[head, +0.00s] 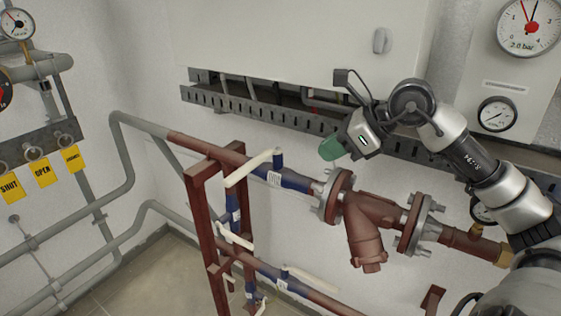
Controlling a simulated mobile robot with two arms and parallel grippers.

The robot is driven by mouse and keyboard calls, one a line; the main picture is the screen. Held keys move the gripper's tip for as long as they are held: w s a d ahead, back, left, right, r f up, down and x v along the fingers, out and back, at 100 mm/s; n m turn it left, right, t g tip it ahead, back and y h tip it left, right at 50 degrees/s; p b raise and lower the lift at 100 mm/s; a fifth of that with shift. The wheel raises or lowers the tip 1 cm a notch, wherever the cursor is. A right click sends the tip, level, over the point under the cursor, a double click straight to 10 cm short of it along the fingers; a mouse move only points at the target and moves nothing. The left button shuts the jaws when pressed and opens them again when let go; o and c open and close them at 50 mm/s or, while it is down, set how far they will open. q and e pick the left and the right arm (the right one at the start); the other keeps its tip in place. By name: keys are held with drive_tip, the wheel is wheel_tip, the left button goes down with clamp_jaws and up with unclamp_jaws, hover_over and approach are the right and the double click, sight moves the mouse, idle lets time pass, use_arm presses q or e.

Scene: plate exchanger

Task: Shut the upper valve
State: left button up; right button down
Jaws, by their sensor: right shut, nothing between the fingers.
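The upper valve (289,179) is a blue body with a white tag on the upper red-brown pipe, left of a bolted flange. Its cream lever (250,168) runs from the blue stem toward the lower left, at an angle to the pipe in the picture. My right gripper (332,148) has green fingertips and is shut and empty. It hangs above and right of the lever, apart from it, in front of the wall. My left gripper is out of view.
A red frame (203,226) stands left of the valve. Other cream levers sit below, one on the lower pipe (313,279). A flanged strainer (367,232) is at right. A perforated cable tray (256,115) runs behind the gripper. Yellow tags (43,173) hang at left.

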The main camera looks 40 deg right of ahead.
sight(250, 171)
use_arm(q)
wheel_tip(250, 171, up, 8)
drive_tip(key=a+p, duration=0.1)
drive_tip(key=p, duration=0.6)
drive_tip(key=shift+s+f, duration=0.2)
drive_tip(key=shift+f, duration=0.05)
use_arm(e)
drive_tip(key=w+a+r+x, duration=0.1)
drive_tip(key=r+x, duration=0.1)
drive_tip(key=x, duration=1)
drive_tip(key=shift+w+a, duration=0.3)
drive_tip(key=shift+a, duration=0.05)
drive_tip(key=shift+w+a+b, duration=0.75)
drive_tip(key=shift+w+a, duration=0.35)
drive_tip(key=shift+a, duration=0.05)
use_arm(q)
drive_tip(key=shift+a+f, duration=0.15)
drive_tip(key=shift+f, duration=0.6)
use_arm(e)
drive_tip(key=shift+s, duration=0.1)
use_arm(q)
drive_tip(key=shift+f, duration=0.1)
use_arm(e)
drive_tip(key=shift+d+f, duration=0.1)
